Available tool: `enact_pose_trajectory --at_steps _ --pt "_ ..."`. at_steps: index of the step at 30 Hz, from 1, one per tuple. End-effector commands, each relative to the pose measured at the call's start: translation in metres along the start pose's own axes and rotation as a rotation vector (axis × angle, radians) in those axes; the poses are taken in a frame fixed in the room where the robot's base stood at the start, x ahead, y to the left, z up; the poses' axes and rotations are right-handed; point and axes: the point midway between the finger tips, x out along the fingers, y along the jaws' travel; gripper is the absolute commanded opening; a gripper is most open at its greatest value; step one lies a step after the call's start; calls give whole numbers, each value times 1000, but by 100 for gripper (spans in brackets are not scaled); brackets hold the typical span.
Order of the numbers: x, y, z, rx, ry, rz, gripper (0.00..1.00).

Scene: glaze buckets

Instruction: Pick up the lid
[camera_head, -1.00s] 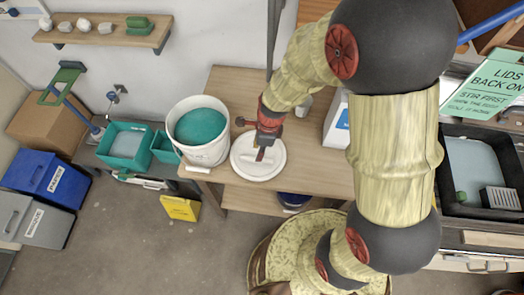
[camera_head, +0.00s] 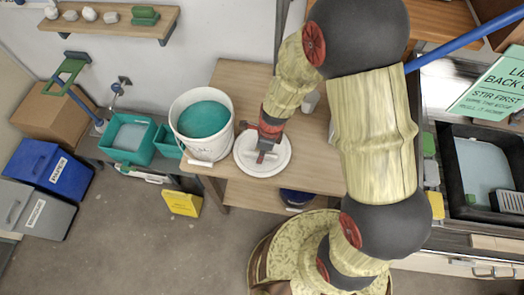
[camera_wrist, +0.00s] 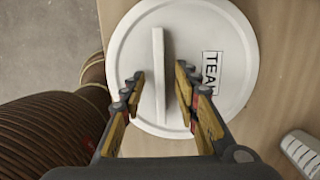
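The lid is a round white disc (camera_head: 279,164) lying on the wooden table beside an open white bucket (camera_head: 216,150) of teal glaze. In the wrist view the lid (camera_wrist: 215,35) shows a straight raised bar handle (camera_wrist: 159,75) and a label reading "TEA", partly covered by my finger. My gripper (camera_head: 265,153) is over the lid in the head view. In the wrist view my gripper (camera_wrist: 160,92) is open, with one finger on each side of the handle and a gap to both. I cannot tell how far the fingertips are above the lid.
The bucket stands close to the left of the lid. A small light cup (camera_head: 310,101) stands behind my arm on the table (camera_head: 238,78). Teal trays (camera_head: 128,139) sit on a lower bench at left. A yellow sign (camera_head: 182,203) is on the floor.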

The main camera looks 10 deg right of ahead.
Motion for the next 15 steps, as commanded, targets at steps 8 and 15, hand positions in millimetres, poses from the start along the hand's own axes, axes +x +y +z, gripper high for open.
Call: enact_pose_trajectory --at_steps 8,15 --pt "0 0 0 0 0 0 31" --pt "1 0 0 0 0 0 28"
